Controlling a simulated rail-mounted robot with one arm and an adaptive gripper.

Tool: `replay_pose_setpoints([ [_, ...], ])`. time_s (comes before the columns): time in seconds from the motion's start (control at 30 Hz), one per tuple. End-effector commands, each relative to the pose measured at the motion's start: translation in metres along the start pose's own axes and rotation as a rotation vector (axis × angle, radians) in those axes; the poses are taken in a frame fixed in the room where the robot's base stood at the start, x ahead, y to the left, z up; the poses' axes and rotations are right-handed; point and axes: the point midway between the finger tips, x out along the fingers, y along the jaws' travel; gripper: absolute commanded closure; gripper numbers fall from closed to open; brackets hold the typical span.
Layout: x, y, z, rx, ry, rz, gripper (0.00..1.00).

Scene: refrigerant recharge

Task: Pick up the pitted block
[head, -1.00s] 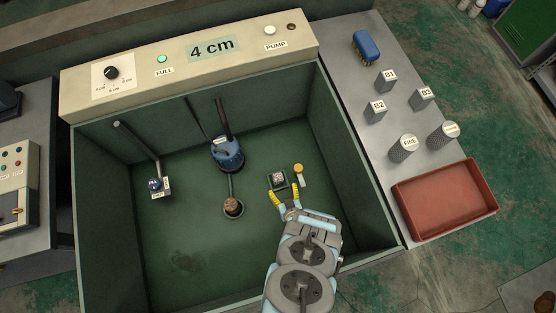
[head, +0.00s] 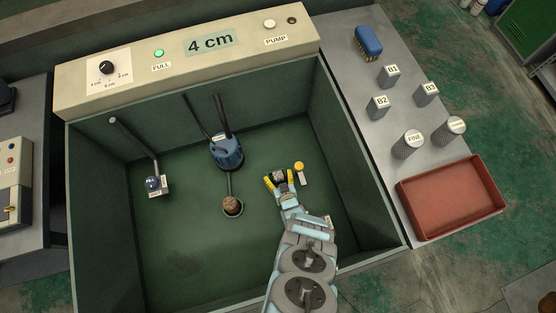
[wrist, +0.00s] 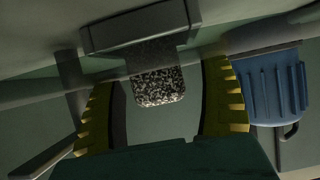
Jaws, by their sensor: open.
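The pitted block (head: 279,175) is small, dark and speckled, and stands on the floor of the green tank, right of the centre. In the wrist view the speckled block (wrist: 158,82) shows between my two yellow fingers, with clear gaps on both sides. My gripper (head: 279,179) is open, with its yellow fingertips on either side of the block in the head view. The wrist view does not show either finger touching it. The base around the block is mostly hidden by my fingers in the head view.
A red tray (head: 452,199) lies on the right bench.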

Motion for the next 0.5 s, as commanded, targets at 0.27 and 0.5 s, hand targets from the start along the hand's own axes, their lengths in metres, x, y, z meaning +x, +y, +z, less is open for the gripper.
replay_pose_setpoints([
  [0.27, 0.0017, 0.0004, -0.0003, 0.000, 0.000, 0.001, 0.24],
  [0.5, 0.0018, 0.0004, -0.0004, 0.000, 0.000, 0.000, 0.93],
])
